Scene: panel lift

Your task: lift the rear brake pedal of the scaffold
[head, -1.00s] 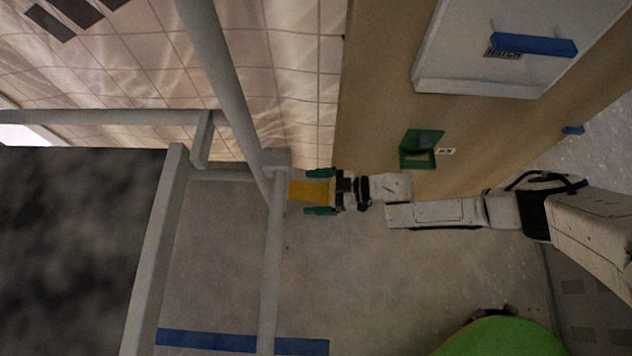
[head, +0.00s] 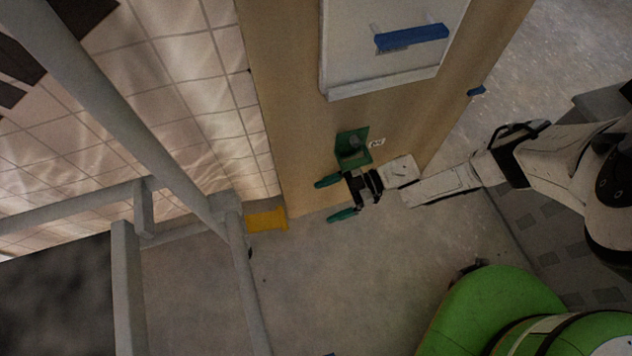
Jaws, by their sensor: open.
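The yellow brake pedal (head: 267,220) sticks out to the right from the foot of the grey scaffold (head: 248,290), low near the floor. My gripper (head: 331,199) has two green fingers that are spread apart with nothing between them. It is to the right of the pedal, with a clear gap between the fingertips and the pedal's right end. The fingers point left, toward the pedal.
A wooden panel (head: 290,130) stands behind my gripper, with a green switch box (head: 353,147) close above it. A white hatch with a blue handle (head: 411,38) is higher up. A tiled wall (head: 190,90) is at the left. The floor (head: 330,280) below my gripper is clear.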

